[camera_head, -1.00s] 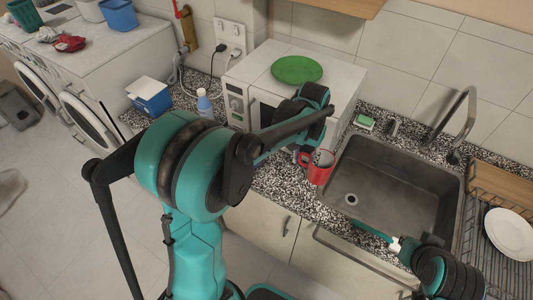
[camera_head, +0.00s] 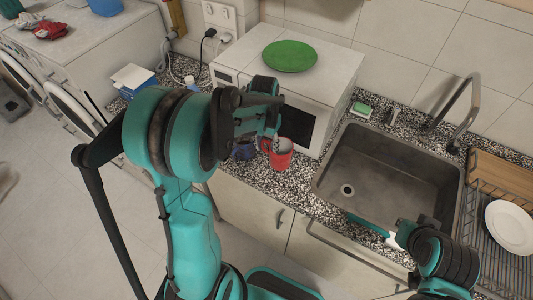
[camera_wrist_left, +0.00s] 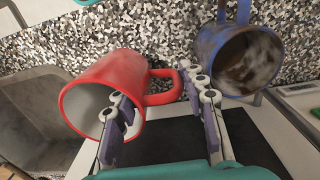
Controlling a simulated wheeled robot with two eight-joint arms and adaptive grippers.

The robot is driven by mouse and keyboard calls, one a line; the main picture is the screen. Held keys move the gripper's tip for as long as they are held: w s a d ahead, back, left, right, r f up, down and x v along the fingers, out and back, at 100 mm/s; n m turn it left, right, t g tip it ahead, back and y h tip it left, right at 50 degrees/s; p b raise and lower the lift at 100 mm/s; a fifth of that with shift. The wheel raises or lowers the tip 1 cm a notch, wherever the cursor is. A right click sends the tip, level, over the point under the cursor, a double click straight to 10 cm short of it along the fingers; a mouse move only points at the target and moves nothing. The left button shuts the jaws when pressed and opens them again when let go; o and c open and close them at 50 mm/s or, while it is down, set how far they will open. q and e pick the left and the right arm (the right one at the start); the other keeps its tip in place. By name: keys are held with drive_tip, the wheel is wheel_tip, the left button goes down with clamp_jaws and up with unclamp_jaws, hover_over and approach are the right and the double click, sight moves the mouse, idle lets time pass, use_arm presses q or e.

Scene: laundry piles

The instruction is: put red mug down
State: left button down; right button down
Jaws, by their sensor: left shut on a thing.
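The red mug (camera_head: 281,154) is over the speckled counter (camera_head: 300,190), in front of the microwave and left of the sink. I cannot tell whether its base touches the counter. My left gripper (camera_head: 268,136) is shut on the red mug. In the left wrist view the mug (camera_wrist_left: 98,78) lies tilted, its mouth towards the lower left, with one finger of my left gripper (camera_wrist_left: 162,112) at its mouth and the other by its handle. My right gripper (camera_head: 372,229) is low by the sink's front edge; its jaws are unclear.
A dark blue mug (camera_head: 243,151) stands close left of the red one; it shows dark stains inside in the wrist view (camera_wrist_left: 240,62). The microwave (camera_head: 300,82) carries a green plate (camera_head: 290,56). The sink (camera_head: 375,165) is empty. A dish rack with a white plate (camera_head: 511,226) is at right.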

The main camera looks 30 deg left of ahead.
use_arm(q)
wheel_tip(320, 180, down, 4)
drive_tip(key=shift+w+b, duration=0.1)
drive_tip(key=shift+b, duration=0.5)
drive_tip(key=shift+r, duration=0.1)
drive_tip(key=c, duration=1.2)
unclamp_jaws()
drive_tip(key=shift+f, duration=0.2)
drive_tip(key=shift+o, duration=0.2)
drive_tip(key=shift+r, duration=0.1)
